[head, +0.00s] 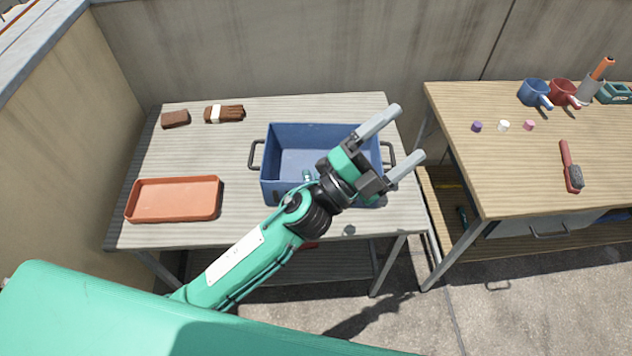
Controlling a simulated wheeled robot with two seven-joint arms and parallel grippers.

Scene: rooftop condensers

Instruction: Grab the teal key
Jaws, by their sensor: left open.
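A small teal item (308,175) lies inside the blue bin (290,129), close to my left arm. It may be the teal key, but it is partly hidden and too small to be sure. The blue bin stands on the left grey table and has dark handles at both sides. My left gripper (406,134) is open with nothing between its fingers. It is seen over the bin's right side, with its fingers pointing up and right past the bin's edge. My left arm hides part of the bin's inside and front wall. My right gripper is not in view.
An orange tray (174,199), a brown block (175,119) and a brown bundle (224,113) are on the left table (365,103). The right wooden table (500,190) holds mugs, a red-handled brush (570,165) and small pegs. A gap separates the tables.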

